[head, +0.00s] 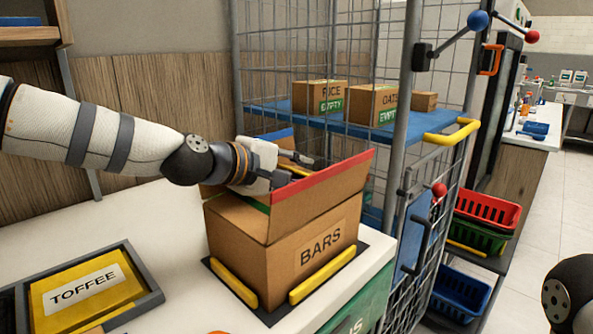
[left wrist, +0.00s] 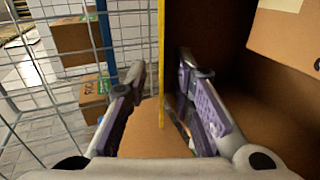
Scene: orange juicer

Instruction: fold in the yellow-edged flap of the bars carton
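The open bars carton (head: 283,259) stands on the white counter, its red-edged flap (head: 322,190) raised toward me and a blue-edged flap (head: 275,135) up behind. My left gripper (head: 308,166) is over the carton, partly behind the red-edged flap. In the left wrist view the yellow-edged flap (left wrist: 161,58) shows as a thin upright strip between the two open fingers (left wrist: 163,88). The fingers lie on both sides of it with visible gaps, so it is not clamped. In the head view this flap is mostly hidden. My right gripper is out of view.
Yellow guides (head: 322,275) border the carton's base. A toffee tray (head: 150,287) lies left on the counter. A wire cage (head: 315,45) with a blue shelf of small cartons (head: 372,104) stands close behind. Red, green and blue baskets (head: 487,210) are at right.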

